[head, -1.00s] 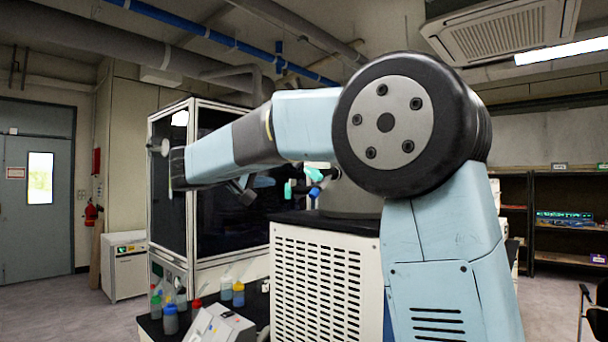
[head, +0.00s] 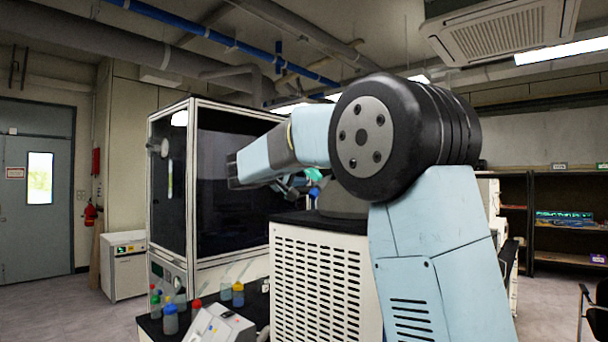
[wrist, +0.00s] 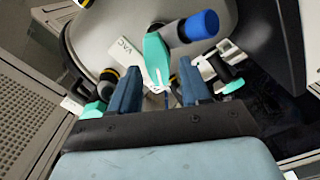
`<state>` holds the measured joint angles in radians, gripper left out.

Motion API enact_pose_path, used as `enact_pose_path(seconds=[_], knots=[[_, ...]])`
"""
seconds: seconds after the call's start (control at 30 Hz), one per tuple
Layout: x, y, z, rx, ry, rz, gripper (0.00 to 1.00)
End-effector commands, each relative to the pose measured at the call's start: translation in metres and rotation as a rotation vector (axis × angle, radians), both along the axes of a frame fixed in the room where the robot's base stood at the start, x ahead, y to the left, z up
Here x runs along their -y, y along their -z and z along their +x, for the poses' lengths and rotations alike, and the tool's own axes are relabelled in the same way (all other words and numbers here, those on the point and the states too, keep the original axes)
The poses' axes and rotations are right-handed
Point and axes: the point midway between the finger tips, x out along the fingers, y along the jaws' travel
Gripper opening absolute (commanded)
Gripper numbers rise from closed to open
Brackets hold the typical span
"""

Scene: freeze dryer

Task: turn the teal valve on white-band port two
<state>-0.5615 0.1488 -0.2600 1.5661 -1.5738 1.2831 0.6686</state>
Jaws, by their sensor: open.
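In the wrist view my gripper (wrist: 160,68) is open, its two dark blue fingers apart. A teal valve handle (wrist: 156,57) shows between and just beyond the fingertips; I cannot tell if they touch it. A port with a blue end (wrist: 202,25) sticks out beside it. A second teal handle (wrist: 233,86) is at the right, near a white piece (wrist: 207,68). A third teal handle (wrist: 92,109) is at the left, partly hidden by my gripper. I cannot tell which port is white-band port two. In the head view, a teal handle (head: 313,175) shows behind my arm.
A glass-fronted cabinet (head: 225,255) stands left of the drum, and bottles (head: 238,294) stand on the bench below.

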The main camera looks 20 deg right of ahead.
Motion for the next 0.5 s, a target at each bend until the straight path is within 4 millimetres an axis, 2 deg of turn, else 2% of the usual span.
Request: enact_pose_path(seconds=[0.33, 0.5], knots=[[0.0027, 0.0000, 0.0017, 0.000, 0.000, 0.000, 0.47], [0.0026, -0.0001, 0.0015, 0.000, 0.000, 0.000, 0.31]])
